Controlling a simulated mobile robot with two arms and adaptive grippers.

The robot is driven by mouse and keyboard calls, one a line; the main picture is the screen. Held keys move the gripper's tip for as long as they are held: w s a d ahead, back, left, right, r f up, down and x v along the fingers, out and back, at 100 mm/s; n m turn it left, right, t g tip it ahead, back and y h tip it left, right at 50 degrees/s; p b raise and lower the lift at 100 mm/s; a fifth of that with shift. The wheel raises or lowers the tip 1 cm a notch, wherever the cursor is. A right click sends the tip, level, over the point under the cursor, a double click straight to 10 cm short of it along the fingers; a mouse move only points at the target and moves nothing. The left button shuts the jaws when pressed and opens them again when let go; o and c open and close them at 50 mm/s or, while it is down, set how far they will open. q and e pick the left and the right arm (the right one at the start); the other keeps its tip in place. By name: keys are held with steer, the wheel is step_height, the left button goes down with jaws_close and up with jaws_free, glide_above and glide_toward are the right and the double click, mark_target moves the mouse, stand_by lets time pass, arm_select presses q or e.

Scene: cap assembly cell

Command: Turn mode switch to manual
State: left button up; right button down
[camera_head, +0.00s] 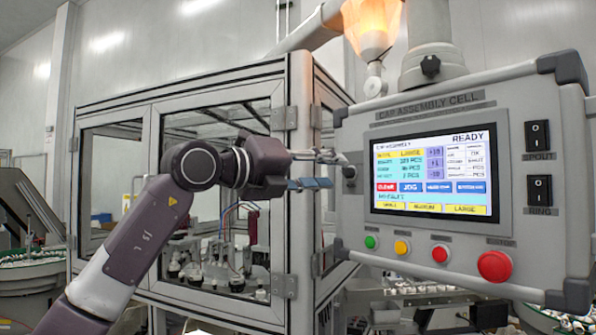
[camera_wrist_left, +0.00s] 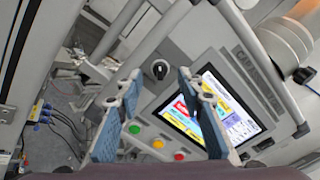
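The mode switch is a dark round knob (camera_head: 349,173) on the grey control panel (camera_head: 350,220), left of the screen. It also shows in the left wrist view (camera_wrist_left: 160,69), with a light mark on it; I cannot read its setting. My left gripper (camera_head: 330,170) is open and empty, just left of the knob and facing it. In the left wrist view my left gripper (camera_wrist_left: 159,80) has its two blue-padded fingers apart, with the knob seen between and beyond the tips. I see no contact with the knob. My right gripper is not in view.
The lit screen (camera_head: 432,173) reads READY. Below it are green (camera_head: 370,242), yellow (camera_head: 401,247) and red (camera_head: 440,254) buttons and a large red button (camera_head: 494,266). Two black rocker switches (camera_head: 538,190) are at the right. A framed glass enclosure (camera_head: 215,130) stands behind my left arm.

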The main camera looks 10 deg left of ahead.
arm_select(q)
steer(key=v, duration=0.9)
